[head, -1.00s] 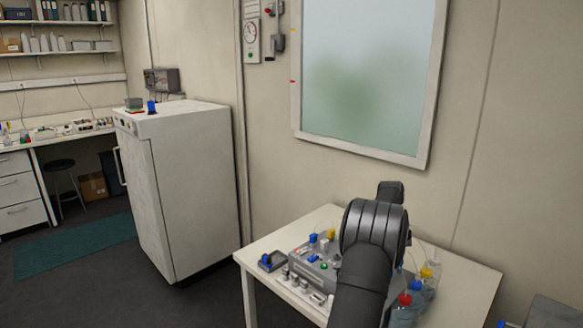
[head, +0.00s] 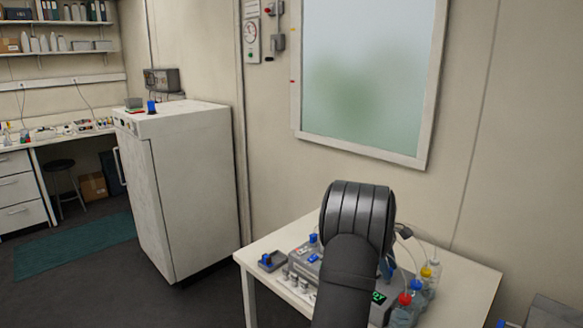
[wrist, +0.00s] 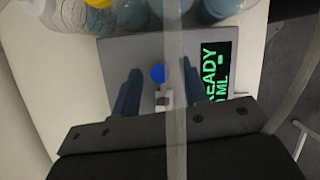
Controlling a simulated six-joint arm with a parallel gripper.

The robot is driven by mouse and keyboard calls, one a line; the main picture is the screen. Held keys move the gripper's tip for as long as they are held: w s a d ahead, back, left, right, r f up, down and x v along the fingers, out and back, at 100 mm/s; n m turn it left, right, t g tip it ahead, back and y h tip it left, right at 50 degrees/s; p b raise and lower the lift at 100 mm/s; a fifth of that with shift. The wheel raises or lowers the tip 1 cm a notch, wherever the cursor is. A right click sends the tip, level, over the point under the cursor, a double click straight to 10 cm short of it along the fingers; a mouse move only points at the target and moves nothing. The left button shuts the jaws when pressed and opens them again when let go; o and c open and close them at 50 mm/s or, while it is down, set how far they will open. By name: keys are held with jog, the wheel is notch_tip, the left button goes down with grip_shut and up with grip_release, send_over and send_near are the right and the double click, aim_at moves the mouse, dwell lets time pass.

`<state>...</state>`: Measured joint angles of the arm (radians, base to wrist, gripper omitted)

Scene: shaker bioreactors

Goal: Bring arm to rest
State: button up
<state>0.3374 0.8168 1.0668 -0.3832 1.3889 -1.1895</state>
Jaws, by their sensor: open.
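My arm (head: 357,225) rises over the table in the head view, its dark rounded joint hiding part of the grey bioreactor device. My gripper (wrist: 160,78) shows in the wrist view with two dark blue fingers spread apart. It is open, and nothing is clearly held. A round blue knob or cap (wrist: 158,73) and a small pale part appear between the fingers; I cannot tell how far below they are. The grey device (wrist: 145,48) has a lit green display (wrist: 215,72) reading "READY". The same display (head: 379,297) shows beside my arm in the head view.
Bottles with red (head: 405,299), blue and yellow (head: 427,272) caps stand at the right of the white table (head: 462,283), with thin tubes. A small dark tray (head: 271,262) lies at its left. A pale strip, perhaps a tube, crosses the wrist view. A white cabinet (head: 190,190) stands left.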

jog(key=n+t, duration=0.1)
jog(key=n, duration=0.2)
jog(key=n+t, duration=0.1)
jog(key=n, duration=0.3)
jog(key=shift+s+t+h, duration=0.2)
jog(key=shift+t+h, duration=0.2)
jog(key=shift+v, duration=0.95)
jog(key=shift+f, duration=0.1)
jog(key=shift+x, duration=0.9)
jog(key=m+g, duration=0.1)
jog(key=m, duration=0.1)
jog(key=m+g, duration=0.1)
jog(key=m, duration=0.2)
jog(key=shift+w, duration=0.2)
jog(key=m+y, duration=0.1)
jog(key=m, duration=0.1)
jog(key=m+g+y, duration=0.1)
jog(key=m, duration=0.2)
jog(key=shift+d+g, duration=0.1)
jog(key=shift+g, duration=0.2)
jog(key=shift+m, duration=0.3)
